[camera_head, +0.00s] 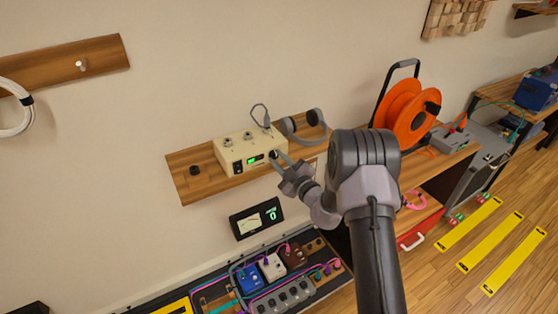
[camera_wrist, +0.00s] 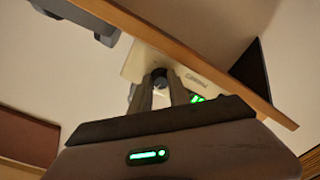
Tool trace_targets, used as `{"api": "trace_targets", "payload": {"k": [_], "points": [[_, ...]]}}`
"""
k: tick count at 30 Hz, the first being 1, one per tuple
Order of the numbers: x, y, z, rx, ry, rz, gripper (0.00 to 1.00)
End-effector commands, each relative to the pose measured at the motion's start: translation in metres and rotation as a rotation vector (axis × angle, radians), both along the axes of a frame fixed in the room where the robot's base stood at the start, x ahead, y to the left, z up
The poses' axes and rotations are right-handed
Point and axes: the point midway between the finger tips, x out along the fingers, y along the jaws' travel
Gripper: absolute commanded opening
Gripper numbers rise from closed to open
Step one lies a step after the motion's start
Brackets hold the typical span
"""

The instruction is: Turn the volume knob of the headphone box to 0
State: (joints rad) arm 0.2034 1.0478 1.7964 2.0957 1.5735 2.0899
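The headphone box (camera_head: 240,147) is cream-coloured with a small green display on its front, and it stands on a wooden wall shelf. My gripper (camera_head: 279,160) is at the right end of its front face. In the wrist view the box (camera_wrist: 143,64) is partly hidden by my gripper. The dark round volume knob (camera_wrist: 160,80) sits between my two fingertips (camera_wrist: 160,76), which appear to close on its sides. The knob's pointer is too small to read. A black meter panel (camera_head: 256,218) on the wall below shows a green 0.
A pedalboard (camera_head: 215,292) is below. An orange cable reel (camera_head: 405,108) stands to the right.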

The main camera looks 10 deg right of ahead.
Motion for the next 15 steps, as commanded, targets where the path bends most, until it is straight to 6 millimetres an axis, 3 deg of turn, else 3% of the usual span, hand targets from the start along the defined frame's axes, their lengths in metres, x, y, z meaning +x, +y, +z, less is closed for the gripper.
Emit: {"api": "trace_targets", "payload": {"k": [1, 3, 15], "points": [[-0.0001, 0.0, 0.0, 0.0, 0.0, 0.0, 0.1], [-0.0001, 0.0, 0.0, 0.0, 0.0, 0.0, 0.0], [-0.0003, -0.0001, 0.0007, -0.052, -0.016, 0.0, 0.0]]}}
